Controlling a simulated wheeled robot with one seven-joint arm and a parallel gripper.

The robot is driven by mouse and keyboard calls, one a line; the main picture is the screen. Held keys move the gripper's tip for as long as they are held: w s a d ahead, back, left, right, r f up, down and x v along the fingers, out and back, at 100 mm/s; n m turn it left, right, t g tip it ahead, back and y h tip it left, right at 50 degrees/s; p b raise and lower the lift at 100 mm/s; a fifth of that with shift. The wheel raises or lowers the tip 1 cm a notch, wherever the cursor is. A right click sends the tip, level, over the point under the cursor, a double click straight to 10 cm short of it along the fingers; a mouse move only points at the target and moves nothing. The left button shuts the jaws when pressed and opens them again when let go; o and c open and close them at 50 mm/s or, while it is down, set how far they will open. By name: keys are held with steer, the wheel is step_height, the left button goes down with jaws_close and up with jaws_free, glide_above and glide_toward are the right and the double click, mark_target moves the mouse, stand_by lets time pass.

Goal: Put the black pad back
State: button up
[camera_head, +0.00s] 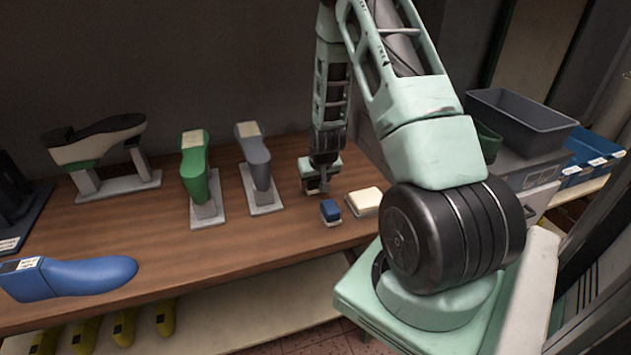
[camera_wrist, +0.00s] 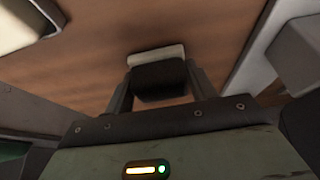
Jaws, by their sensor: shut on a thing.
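My gripper (camera_head: 318,188) is shut on the black pad, just above the wooden table, between the grey shoe last and a small blue pad. In the wrist view the black pad (camera_wrist: 160,82) sits between the two fingers, with a cream strip along its far edge. In the head view the pad is mostly hidden by the gripper, and I cannot tell whether it touches the table. The blue pad (camera_head: 331,211) stands on a small pale base in front of the gripper. A cream pad (camera_head: 365,199) lies on a low tray to the right.
A grey last (camera_head: 256,165) and a green last (camera_head: 196,170) stand on pale bases to the left. A blue last (camera_head: 85,275) lies at the front left. A black-topped last (camera_head: 95,145) stands at the back left. A grey bin (camera_head: 520,125) is at the right.

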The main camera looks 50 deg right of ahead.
steer(key=shift+f, duration=0.25)
steer(key=shift+f, duration=0.2)
steer(key=o, duration=0.9)
steer(key=shift+r, duration=0.1)
